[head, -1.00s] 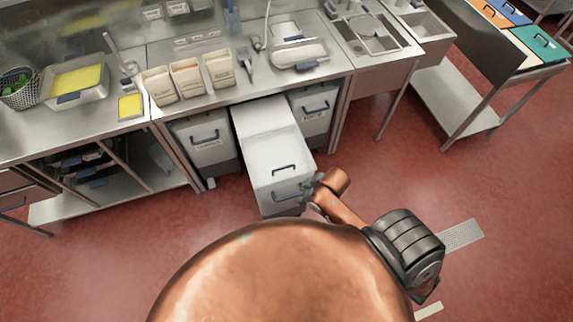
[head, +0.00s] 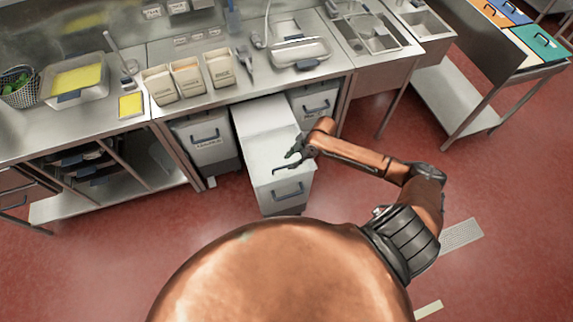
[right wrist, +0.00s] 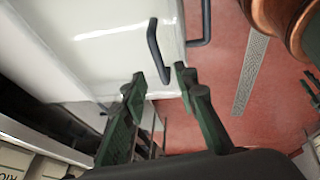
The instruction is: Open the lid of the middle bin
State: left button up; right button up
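The middle bin (head: 283,194) is a white box pulled out from under the counter, with a dark front handle (head: 287,192). Its white lid (head: 262,125) looks flat and closed. The dark lid handle (head: 284,169) stands near the front edge of the lid and is partly covered by my right gripper (head: 293,154). In the right wrist view the two dark green fingers (right wrist: 160,82) are apart. The near end of the lid handle (right wrist: 155,50) shows between or just beyond the fingertips; contact cannot be told. My left gripper is out of view.
White bins stand on the left (head: 205,140) and right (head: 314,100) under the counter. Several labelled containers (head: 188,78) sit on the steel counter. Red floor (head: 350,215) is clear to the right of the bin.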

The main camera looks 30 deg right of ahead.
aim_at(284, 167)
jog(key=shift+x, duration=2.3)
grip_shut()
